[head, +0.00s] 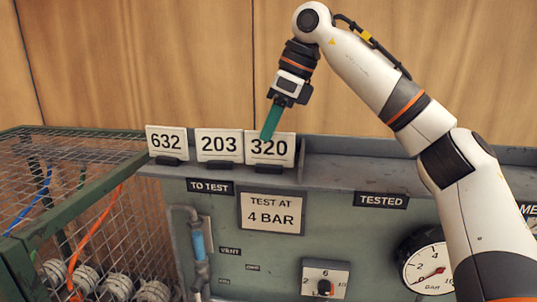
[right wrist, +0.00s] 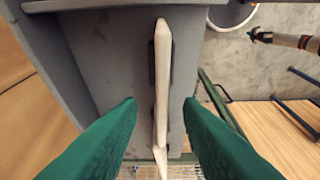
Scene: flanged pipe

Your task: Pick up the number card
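Three white number cards stand upright in a row on the grey ledge: 632 (head: 166,142), 203 (head: 218,146) and 320 (head: 283,151). My right gripper (head: 267,133) points down at the 320 card, and a green finger covers part of the card's upper left. In the right wrist view a card shows nearly edge-on (right wrist: 162,70), between the two spread fingers (right wrist: 160,105), with gaps on both sides. Another card edge shows below it. A small arm with dark fingertips (right wrist: 259,35), apparently my left one, is at the upper right there; its opening is unclear.
The ledge is bare above the TESTED label (head: 381,201). Below it are a TEST AT 4 BAR sign (head: 271,213), a knob (head: 324,287) and a gauge (head: 428,270). A green mesh cage (head: 70,150) stands at left, and a wooden wall rises behind.

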